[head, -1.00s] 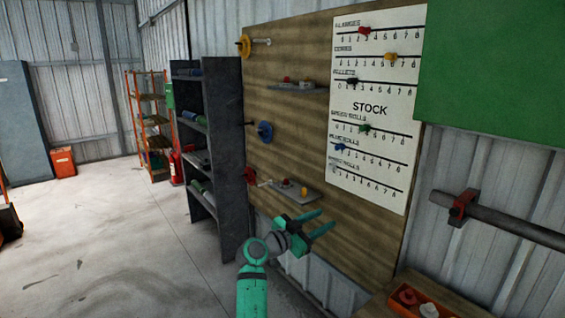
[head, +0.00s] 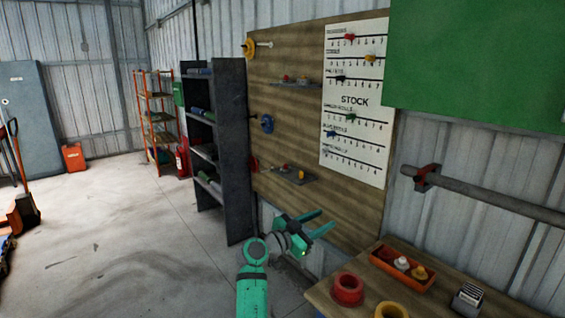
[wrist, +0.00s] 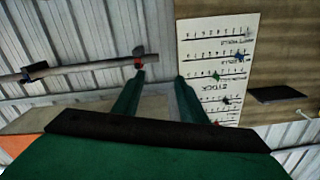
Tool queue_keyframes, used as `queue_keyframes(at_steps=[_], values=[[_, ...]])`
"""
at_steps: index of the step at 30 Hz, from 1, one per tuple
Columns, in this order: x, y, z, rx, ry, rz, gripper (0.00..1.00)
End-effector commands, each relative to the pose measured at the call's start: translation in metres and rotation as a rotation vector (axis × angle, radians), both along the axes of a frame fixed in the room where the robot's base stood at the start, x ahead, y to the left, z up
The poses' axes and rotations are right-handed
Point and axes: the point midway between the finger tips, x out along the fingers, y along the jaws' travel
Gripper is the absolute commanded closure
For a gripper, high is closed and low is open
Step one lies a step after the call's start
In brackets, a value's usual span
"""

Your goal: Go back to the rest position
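My gripper (head: 318,224) is green and open in the head view, with its two fingers spread and nothing between them. It is in front of the lower part of the wooden board (head: 285,130), below the small lower shelf (head: 292,176). In the wrist view my gripper (wrist: 162,80) also shows two separate fingers with an empty gap. The white stock chart (head: 355,100) hangs on the board, and it also shows in the wrist view (wrist: 215,45).
A bench (head: 325,297) at lower right holds an orange tray (head: 428,283), a red ring (head: 348,288) and a yellow ring (head: 391,311). A pipe (head: 480,205) runs along the right wall. A dark shelf rack (head: 232,150) stands left of the board. The floor at left is open.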

Motion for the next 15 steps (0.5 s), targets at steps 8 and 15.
queue_keyframes(at_steps=[8,15], values=[[-0.007,0.002,-0.046,-0.021,0.055,0.055,0.62],[-0.019,0.005,-0.096,-0.044,0.115,0.120,0.62]])
